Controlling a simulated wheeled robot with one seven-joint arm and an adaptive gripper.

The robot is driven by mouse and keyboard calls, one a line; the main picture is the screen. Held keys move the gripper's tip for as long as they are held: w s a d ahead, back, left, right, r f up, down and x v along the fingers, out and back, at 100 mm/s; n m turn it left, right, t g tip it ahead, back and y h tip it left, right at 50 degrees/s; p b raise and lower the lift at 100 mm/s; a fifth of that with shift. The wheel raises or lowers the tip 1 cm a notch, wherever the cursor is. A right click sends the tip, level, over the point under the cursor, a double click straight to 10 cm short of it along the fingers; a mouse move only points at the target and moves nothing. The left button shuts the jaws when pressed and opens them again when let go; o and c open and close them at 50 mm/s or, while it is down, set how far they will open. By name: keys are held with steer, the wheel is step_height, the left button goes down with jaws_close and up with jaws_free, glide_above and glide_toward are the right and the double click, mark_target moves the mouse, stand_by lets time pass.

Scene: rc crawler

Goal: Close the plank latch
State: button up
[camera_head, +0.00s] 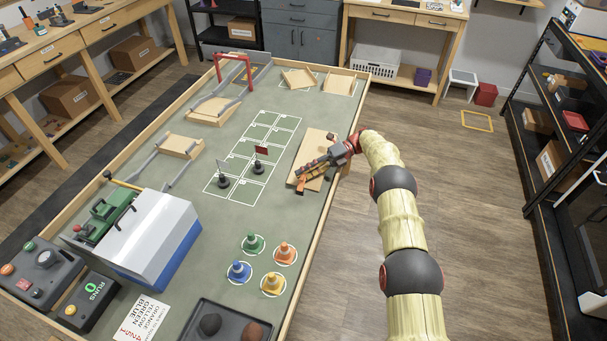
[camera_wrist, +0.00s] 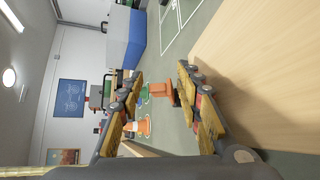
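The wooden plank (camera_head: 311,146) lies on the right side of the green table, and its pale surface fills the right of the wrist view (camera_wrist: 262,65). An orange latch piece (camera_head: 301,186) shows at the plank's near end. In the wrist view the orange piece (camera_wrist: 162,94) appears between and beyond my fingers. My gripper (camera_head: 308,170) reaches low over the plank from the right. In the wrist view its two fingers (camera_wrist: 160,82) are apart, with a gap between them. I cannot tell whether either finger touches the latch, and part of the plank is hidden by my gripper.
Two small flags on black bases (camera_head: 224,181) (camera_head: 258,167) stand left of the plank. Several coloured cones (camera_head: 284,253) stand nearer. A white and blue box (camera_head: 155,235) is at the left. A wooden rim (camera_head: 306,262) edges the table; open floor lies to its right.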

step_height(320, 180, up, 10)
steer(key=shift+f, duration=0.25)
